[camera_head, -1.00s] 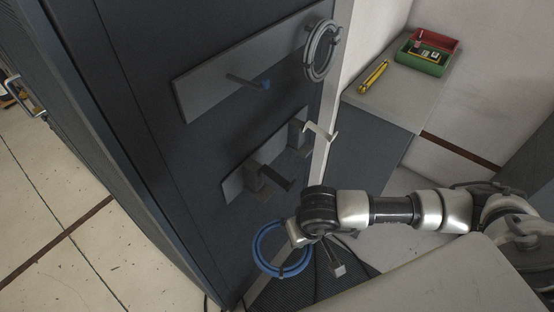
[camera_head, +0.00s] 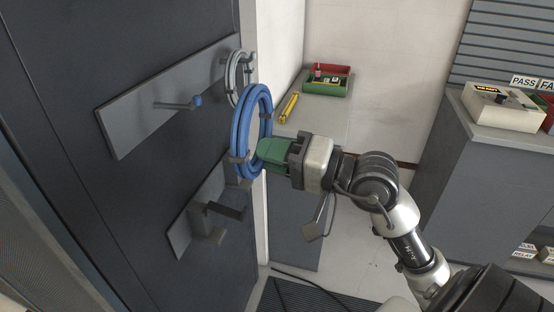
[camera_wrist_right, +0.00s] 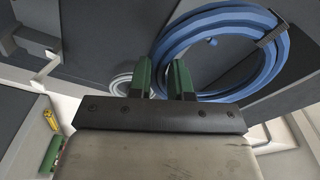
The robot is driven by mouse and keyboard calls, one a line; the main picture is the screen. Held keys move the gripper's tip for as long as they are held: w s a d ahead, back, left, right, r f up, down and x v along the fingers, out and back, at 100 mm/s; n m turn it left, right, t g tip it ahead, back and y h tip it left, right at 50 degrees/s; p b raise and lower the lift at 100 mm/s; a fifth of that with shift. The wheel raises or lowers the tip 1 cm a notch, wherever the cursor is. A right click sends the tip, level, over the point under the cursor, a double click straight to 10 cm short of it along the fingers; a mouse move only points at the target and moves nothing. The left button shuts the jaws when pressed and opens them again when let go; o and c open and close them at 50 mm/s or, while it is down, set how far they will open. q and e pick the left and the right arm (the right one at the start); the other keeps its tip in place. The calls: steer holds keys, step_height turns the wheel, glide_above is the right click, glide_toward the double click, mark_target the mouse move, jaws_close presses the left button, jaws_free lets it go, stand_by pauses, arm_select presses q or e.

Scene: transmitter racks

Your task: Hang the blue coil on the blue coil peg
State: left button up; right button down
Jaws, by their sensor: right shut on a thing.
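The blue coil (camera_head: 240,125) is a looped blue cable with dark ties. My right gripper (camera_head: 266,154) has green fingers and is shut on the coil's lower right side. The coil is held up in front of the rack and also fills the upper right of the right wrist view (camera_wrist_right: 280,55). The blue-tipped peg (camera_head: 178,105) juts from a grey plate on the rack. In the head view it lies left of the coil, apart from it. Its blue tip shows inside the loop in the wrist view (camera_wrist_right: 211,41). My left gripper is not in view.
A grey coil (camera_head: 232,75) hangs at the plate's right end, partly behind the blue coil. A lower bracket (camera_head: 208,225) juts from the rack below. A red and green box (camera_head: 327,80) and a yellow tool (camera_head: 289,107) lie on a side surface.

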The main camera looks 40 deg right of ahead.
steer(key=shift+w+a+r+p, duration=0.15)
steer(key=shift+w+r+p, duration=0.1)
steer(key=shift+w, duration=0.15)
steer(key=shift+w+a+r+p, duration=0.1)
steer(key=shift+w+a+p, duration=0.1)
steer(key=shift+w, duration=0.2)
steer(key=w+a+f+p, duration=0.2)
steer(key=w+a+p, duration=0.1)
steer(key=w+a, duration=0.4)
steer(key=shift+w+f, duration=0.35)
steer(key=shift+w, duration=0.65)
stand_by(0.4)
stand_by(0.4)
steer(key=c, duration=1)
jaws_free()
steer(key=shift+o, duration=0.2)
steer(key=shift+f, duration=0.1)
